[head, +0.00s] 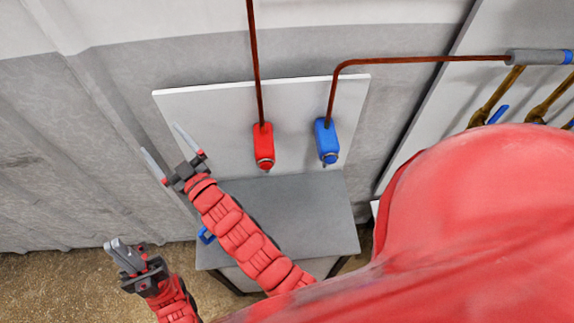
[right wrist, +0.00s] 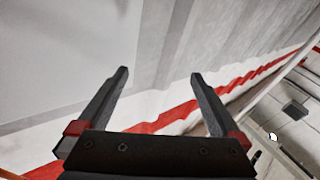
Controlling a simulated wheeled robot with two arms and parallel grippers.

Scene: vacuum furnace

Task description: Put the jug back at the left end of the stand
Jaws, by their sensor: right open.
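The grey stand (head: 310,215) is below a white wall panel. A small blue part (head: 206,236) shows at the stand's left edge, mostly hidden behind my right arm; I cannot tell if it belongs to the jug. No whole jug is visible. My right gripper (head: 165,146) is open and empty, raised in front of the panel's left edge, up and left of the stand. It also shows open and empty in the right wrist view (right wrist: 160,75). My left gripper (head: 117,244) is low at the left, apart from the stand, its fingers close together with nothing visible between them.
A red tap unit (head: 263,145) and a blue tap unit (head: 326,140) hang on the white panel (head: 210,110) above the stand, fed by brown pipes (head: 257,60). More pipes and blue-handled valves (head: 497,115) are at the upper right. The stand's visible top is clear.

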